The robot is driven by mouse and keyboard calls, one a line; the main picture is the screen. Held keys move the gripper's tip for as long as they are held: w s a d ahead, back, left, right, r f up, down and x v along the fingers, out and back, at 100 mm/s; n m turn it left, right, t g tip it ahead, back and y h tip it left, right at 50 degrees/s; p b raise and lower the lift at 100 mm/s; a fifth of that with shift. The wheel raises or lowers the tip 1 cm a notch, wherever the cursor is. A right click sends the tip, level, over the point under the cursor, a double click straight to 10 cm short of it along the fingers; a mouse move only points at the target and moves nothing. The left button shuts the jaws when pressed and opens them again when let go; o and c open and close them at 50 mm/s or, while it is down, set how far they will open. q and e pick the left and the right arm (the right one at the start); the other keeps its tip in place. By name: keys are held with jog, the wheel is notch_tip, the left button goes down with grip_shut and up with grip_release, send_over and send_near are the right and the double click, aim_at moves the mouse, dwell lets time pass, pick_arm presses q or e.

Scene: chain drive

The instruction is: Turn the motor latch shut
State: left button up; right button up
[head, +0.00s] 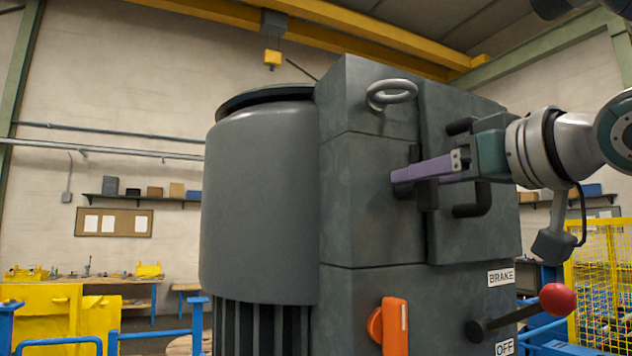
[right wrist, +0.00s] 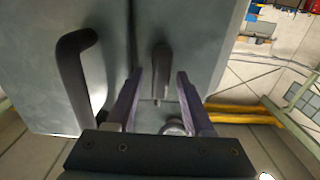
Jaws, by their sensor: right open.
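The motor housing (head: 375,230) is a large dark grey block with a door (head: 465,245) on its right side. The motor latch (head: 428,196) is a dark bar at the door seam. In the right wrist view the latch (right wrist: 160,62) lies along the seam, between the fingertips. My right gripper (head: 400,178) has purple fingers and comes in from the right, level with the latch. In the right wrist view the gripper (right wrist: 160,77) is open, one finger on each side of the latch, with gaps visible. The near finger hides part of the latch in the head view. My left gripper is not seen.
A dark door handle (head: 474,204) stands out beside the gripper. A lifting ring (head: 391,94) sits above. Below are an orange lever (head: 394,326) and a brake lever with a red knob (head: 557,300). A yellow mesh fence (head: 600,275) stands at right.

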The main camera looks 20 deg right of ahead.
grip_shut()
dwell(0.3)
dwell(0.4)
